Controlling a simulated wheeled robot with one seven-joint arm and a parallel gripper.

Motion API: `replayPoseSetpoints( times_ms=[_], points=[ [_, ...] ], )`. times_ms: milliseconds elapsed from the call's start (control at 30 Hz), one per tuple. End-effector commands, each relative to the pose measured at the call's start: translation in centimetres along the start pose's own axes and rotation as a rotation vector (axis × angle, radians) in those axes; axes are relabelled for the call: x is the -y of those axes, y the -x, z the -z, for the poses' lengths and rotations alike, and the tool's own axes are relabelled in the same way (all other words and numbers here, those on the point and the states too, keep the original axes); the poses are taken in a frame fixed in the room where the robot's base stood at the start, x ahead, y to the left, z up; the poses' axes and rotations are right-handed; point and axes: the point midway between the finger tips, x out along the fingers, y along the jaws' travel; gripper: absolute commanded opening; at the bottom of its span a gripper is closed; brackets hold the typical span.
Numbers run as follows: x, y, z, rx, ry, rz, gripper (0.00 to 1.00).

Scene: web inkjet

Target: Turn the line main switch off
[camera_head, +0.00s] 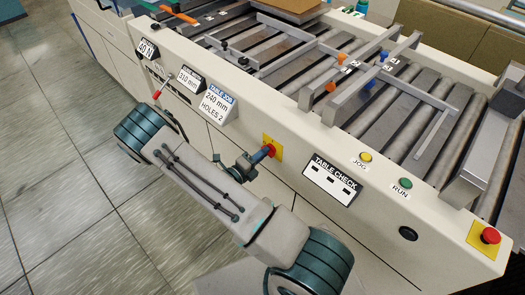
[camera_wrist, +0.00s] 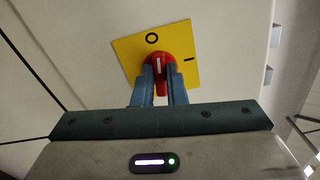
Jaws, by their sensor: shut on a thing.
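The line main switch is a red rotary knob (camera_wrist: 157,56) on a yellow plate (camera_wrist: 190,40). The plate carries an O mark at its top and an I mark at its right in the wrist view. A pale line on the knob runs roughly up and down in that view, its upper end towards the O. My gripper (camera_wrist: 163,80) is shut on the knob, one blue-grey finger on each side. In the head view the yellow plate (camera_head: 278,152) sits on the machine's front panel, with my gripper (camera_head: 264,152) against the knob.
A TABLE CHECK label (camera_head: 331,180), a yellow JOG button (camera_head: 365,157), a green RUN button (camera_head: 405,183) and a red emergency button (camera_head: 490,236) are right of the switch. A red-tipped lever (camera_head: 157,94) is at left. Open tiled floor (camera_head: 60,150) lies left.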

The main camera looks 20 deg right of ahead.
Motion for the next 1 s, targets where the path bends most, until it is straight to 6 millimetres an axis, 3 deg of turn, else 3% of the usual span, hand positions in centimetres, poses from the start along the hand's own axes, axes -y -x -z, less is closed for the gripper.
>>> replayPoseSetpoints(
  times_ms=[400,933,967,1000],
  points=[
    [-0.02,0.08,-0.32,0.007,0.172,0.0,0.0],
    [-0.08,0.08,-0.32,0.008,0.193,0.0,0.0],
    [-0.08,0.08,-0.32,0.007,0.193,0.0,0.17],
    [-0.08,0.08,-0.29,0.007,0.193,0.0,0.28]
  ],
)
